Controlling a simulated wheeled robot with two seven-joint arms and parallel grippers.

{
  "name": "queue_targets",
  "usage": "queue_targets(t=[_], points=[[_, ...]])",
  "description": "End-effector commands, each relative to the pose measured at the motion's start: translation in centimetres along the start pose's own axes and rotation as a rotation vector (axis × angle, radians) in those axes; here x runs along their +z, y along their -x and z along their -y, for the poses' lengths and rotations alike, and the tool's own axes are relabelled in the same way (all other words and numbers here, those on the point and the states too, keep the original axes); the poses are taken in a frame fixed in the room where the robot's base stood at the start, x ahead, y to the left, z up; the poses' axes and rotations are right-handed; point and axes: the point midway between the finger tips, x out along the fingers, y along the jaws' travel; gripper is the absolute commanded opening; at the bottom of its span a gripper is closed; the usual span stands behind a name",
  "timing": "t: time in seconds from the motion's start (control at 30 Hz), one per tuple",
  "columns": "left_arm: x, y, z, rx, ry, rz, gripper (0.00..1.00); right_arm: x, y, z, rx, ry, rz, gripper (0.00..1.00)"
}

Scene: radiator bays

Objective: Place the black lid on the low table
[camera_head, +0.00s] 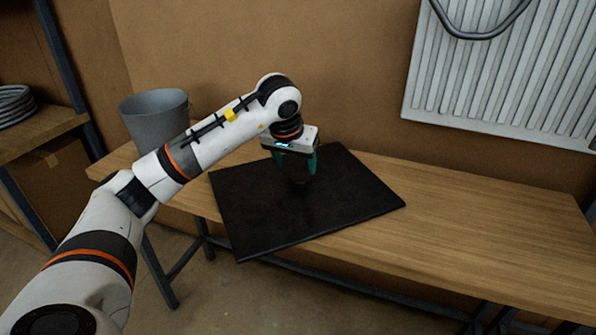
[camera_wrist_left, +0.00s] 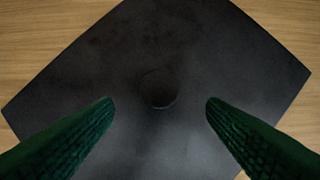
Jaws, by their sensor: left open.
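The black lid (camera_head: 335,200) is a flat square plate lying on the low wooden table (camera_head: 470,220). Its front corner juts out past the table's front edge. In the left wrist view the lid (camera_wrist_left: 215,45) fills most of the picture, with a round dark knob (camera_wrist_left: 159,88) at its middle. My left gripper (camera_head: 297,178) points down over the lid. Its green fingers (camera_wrist_left: 160,108) are spread apart, one on each side of the knob, with gaps between. I cannot tell whether the fingertips touch the lid. My right gripper is not in view.
A grey bucket (camera_head: 156,118) stands at the table's left end, behind my left arm. A white radiator (camera_head: 500,75) hangs on the wall at the upper right. A shelf with a coiled hose (camera_head: 14,104) is at the far left. The table's right half is clear.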

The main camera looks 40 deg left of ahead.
Motion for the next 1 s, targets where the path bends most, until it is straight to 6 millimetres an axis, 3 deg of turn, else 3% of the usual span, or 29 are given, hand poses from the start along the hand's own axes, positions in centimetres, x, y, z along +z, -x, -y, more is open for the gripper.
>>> queue_targets(t=[0.1, 0.3, 1.0], points=[[0.1, 2.5, -0.1, 0.001, -0.001, 0.003, 0.66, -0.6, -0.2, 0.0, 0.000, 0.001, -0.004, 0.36], [0.1, 4.8, 0.0, 0.000, -0.001, 0.001, 0.66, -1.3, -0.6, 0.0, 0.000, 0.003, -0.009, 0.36], [0.0, 5.3, 0.0, 0.001, 0.000, -0.001, 0.66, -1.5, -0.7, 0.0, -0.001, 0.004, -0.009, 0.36]])
